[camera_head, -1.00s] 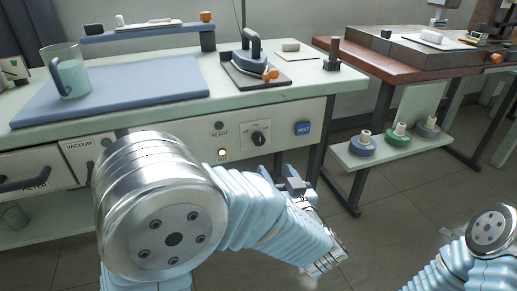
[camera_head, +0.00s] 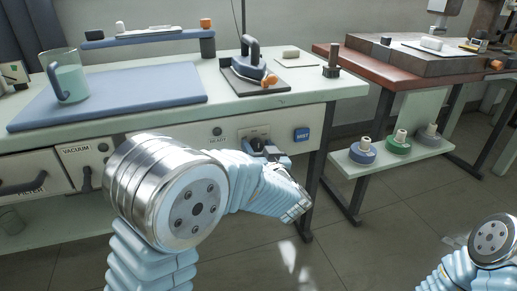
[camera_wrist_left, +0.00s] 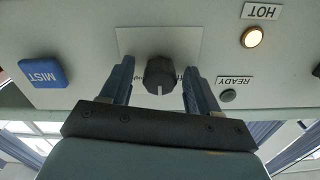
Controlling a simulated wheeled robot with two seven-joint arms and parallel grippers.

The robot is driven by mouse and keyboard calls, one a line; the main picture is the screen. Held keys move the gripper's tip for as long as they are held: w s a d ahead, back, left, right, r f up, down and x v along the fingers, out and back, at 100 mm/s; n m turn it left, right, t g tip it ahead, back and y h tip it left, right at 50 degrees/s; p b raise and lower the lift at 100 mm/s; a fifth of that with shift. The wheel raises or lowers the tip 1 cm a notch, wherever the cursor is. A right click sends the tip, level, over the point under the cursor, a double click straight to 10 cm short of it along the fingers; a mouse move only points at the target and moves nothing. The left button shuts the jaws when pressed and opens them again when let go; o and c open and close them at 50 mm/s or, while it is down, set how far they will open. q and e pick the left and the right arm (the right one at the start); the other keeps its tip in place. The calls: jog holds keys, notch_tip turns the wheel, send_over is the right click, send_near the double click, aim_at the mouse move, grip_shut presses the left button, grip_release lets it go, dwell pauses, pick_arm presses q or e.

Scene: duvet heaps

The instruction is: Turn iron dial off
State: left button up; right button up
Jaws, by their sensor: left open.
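The iron dial is a black knob (camera_wrist_left: 159,76) with a white pointer line, on a pale plate on the cabinet's front panel. In the left wrist view it sits between the two fingers of my left gripper (camera_wrist_left: 160,85), which is open. I cannot tell whether the fingers touch the knob. In the head view my left gripper (camera_head: 265,148) is at the panel and mostly covers the dial. The dial's labels are largely hidden. My right gripper is out of view; part of my right arm shows at the lower right.
A lit HOT lamp (camera_wrist_left: 251,38), a dark READY lamp (camera_wrist_left: 228,96) and a blue MIST button (camera_wrist_left: 43,72) are near the dial. The iron (camera_head: 248,62) stands on the worktop above. A jug (camera_head: 68,78) is on the blue board. Floor right of my left arm is clear.

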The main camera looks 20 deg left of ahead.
pick_arm(q)
jog(key=c, duration=1)
jog(key=shift+c, duration=0.2)
jog(key=shift+f+n, duration=0.1)
jog(key=shift+n, duration=0.2)
jog(key=n+b, duration=0.2)
jog(key=shift+f+n, duration=0.1)
jog(key=shift+n, duration=0.2)
jog(key=n+b, duration=0.2)
jog(key=shift+n, duration=0.4)
jog(key=n+b, duration=0.2)
jog(key=n, duration=0.1)
jog(key=shift+n+b, duration=1.2)
jog(key=shift+n, duration=0.3)
